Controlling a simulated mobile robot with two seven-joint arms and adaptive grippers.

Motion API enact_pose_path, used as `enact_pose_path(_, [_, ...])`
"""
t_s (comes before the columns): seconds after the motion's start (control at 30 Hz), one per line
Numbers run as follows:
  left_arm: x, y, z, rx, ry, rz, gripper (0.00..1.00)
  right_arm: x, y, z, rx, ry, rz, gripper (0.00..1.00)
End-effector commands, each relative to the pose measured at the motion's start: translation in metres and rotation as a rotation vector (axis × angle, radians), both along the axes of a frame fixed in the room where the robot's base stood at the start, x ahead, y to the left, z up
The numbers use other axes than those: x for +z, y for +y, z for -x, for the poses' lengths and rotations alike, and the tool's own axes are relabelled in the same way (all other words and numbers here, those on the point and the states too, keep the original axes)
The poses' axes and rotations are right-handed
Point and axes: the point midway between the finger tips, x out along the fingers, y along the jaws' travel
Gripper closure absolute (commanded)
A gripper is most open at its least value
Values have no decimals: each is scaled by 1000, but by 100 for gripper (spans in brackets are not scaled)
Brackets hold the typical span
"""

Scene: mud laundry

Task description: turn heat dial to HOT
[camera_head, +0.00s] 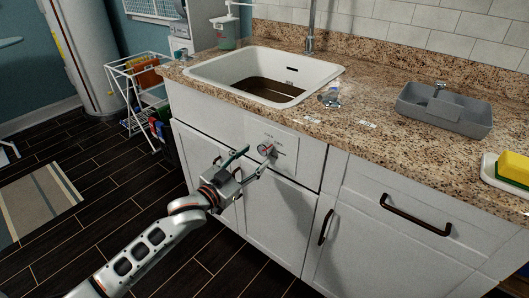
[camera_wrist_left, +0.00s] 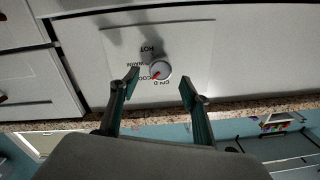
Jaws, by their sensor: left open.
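The heat dial (camera_head: 266,149) is a small round knob on a pale panel (camera_head: 285,139) on the white cabinet front below the sink. In the left wrist view, which is upside down, the dial (camera_wrist_left: 161,69) has a red mark pointing toward the COOL lettering (camera_wrist_left: 156,78). HOT (camera_wrist_left: 150,49), WARM and COLD are also printed around it. My left gripper (camera_head: 252,161) is open and empty in front of the panel. In the wrist view its fingers (camera_wrist_left: 160,84) stand on either side of the dial, apart from it. My right gripper is not in view.
The granite counter (camera_head: 350,125) overhangs the panel, with a white sink (camera_head: 318,82) above. Dark handles (camera_head: 415,214) project from the cabinet fronts. A grey basin (camera_head: 465,115) and yellow sponge (camera_head: 514,168) are at right. A drying rack (camera_head: 128,75) stands at left. Floor in front is clear.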

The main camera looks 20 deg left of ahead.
Motion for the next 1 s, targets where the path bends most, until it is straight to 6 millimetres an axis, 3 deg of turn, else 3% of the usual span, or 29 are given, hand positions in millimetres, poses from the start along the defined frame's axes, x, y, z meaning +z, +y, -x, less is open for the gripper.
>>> enact_pose_path(0.3, [-5, -12, -39, 0, 5, 0, 54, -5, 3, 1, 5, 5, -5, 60])
enact_pose_path(0.73, [-2, -15, -47, 0, 3, -1, 54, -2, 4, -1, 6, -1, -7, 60])
enact_pose_path(0.9, [-2, -15, -47, 0, 3, -1, 92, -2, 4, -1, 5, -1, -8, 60])
enact_pose_path(1.0, [-2, -15, -47, 0, 3, -1, 92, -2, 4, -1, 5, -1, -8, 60])
